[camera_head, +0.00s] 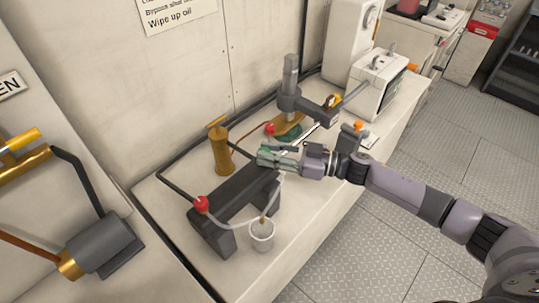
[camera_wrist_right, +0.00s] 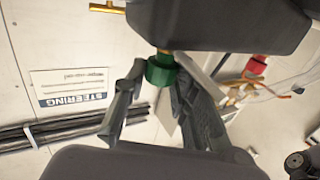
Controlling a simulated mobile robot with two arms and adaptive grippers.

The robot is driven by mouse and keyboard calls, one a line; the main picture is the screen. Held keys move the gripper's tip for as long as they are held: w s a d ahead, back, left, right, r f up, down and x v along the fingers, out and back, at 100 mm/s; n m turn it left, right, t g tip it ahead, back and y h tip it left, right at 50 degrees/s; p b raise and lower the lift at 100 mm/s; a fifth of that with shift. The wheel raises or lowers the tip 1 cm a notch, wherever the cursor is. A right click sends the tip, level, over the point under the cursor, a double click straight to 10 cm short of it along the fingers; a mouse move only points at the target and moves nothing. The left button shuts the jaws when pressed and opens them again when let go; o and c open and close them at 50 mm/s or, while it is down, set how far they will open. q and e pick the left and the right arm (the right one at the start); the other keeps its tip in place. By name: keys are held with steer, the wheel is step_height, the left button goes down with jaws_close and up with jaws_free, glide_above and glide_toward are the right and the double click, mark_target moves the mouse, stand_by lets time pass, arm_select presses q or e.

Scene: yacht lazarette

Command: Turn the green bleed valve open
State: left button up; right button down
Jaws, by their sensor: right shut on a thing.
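The green bleed valve (camera_wrist_right: 161,70) is a small round green knob under a dark block in the right wrist view. My right gripper (camera_wrist_right: 155,95) is shut on it, with one finger on each side of the knob. In the head view my right gripper (camera_head: 275,157) is at the right end of the dark grey block (camera_head: 235,197) on the bench. The fingers largely hide the knob there. My left gripper is not in view.
A red knob (camera_head: 201,204) is on the block's near left end. A clear tube runs to a white cup (camera_head: 262,235) in front of the block. A brass cylinder (camera_head: 221,152) stands behind. A grey upright device (camera_head: 290,95) and a white box (camera_head: 378,85) stand farther along the bench.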

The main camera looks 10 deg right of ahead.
steer(key=shift+w+n+g+y+b, duration=0.15)
steer(key=shift+n+g+y+b, duration=0.25)
steer(key=shift+n+g+b, duration=0.6)
steer(key=shift+w+n+g+y+b, duration=0.1)
steer(key=shift+n+g+y+b, duration=0.4)
steer(key=shift+g, duration=0.9)
steer(key=c, duration=1.3)
jaws_free()
steer(key=s+d, duration=0.2)
steer(key=d, duration=1)
steer(key=shift+s, duration=0.15)
